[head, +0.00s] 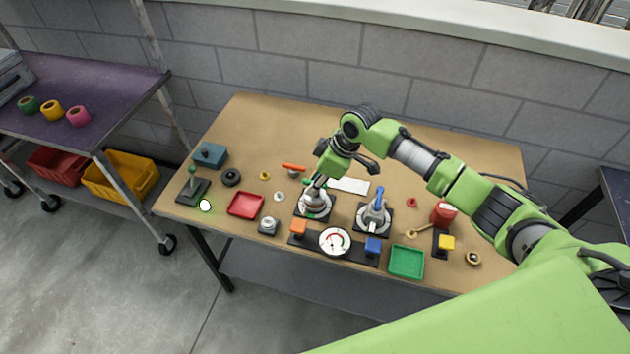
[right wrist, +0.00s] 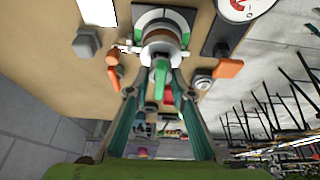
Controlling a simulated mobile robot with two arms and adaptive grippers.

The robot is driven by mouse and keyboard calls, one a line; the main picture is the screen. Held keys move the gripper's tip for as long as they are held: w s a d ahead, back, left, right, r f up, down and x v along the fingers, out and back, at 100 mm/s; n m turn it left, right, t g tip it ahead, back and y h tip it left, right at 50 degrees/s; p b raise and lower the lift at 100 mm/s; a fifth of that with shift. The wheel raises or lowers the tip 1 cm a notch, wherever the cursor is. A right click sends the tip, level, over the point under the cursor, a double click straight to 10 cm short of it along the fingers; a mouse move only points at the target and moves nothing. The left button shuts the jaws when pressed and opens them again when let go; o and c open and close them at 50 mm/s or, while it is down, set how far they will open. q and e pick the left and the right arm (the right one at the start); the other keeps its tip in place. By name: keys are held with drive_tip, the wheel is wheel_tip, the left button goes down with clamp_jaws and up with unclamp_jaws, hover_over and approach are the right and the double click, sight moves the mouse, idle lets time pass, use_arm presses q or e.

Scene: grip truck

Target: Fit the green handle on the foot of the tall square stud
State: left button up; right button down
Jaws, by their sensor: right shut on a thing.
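My right gripper (head: 317,184) is over the left of two round metal fittings (head: 316,207), each on a dark square plate. It is shut on the green handle (right wrist: 161,78), which lies between its two fingers in the right wrist view. The far end of the handle is at the metal body of the fitting (right wrist: 162,48). I cannot tell whether it is seated there or only in front of it. The tall square stud is not clearly seen, being hidden by the gripper and handle. My left gripper is not in view.
The right fitting (head: 375,217) carries a blue handle (head: 379,194). A white gauge (head: 335,241) sits in front, between an orange block (head: 298,228) and a blue block (head: 373,246). A red tray (head: 246,205) and a green tray (head: 406,262) stand on the wooden table (head: 250,130).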

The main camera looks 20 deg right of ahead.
drive_tip(key=shift+f, duration=0.55)
idle(1.1)
drive_tip(key=c, duration=1.4)
unclamp_jaws()
wheel_tip(320, 180, up, 8)
drive_tip(key=p, duration=0.7)
drive_tip(key=shift+f+p, duration=0.2)
drive_tip(key=shift+p, duration=0.15)
drive_tip(key=shift+f, duration=0.1)
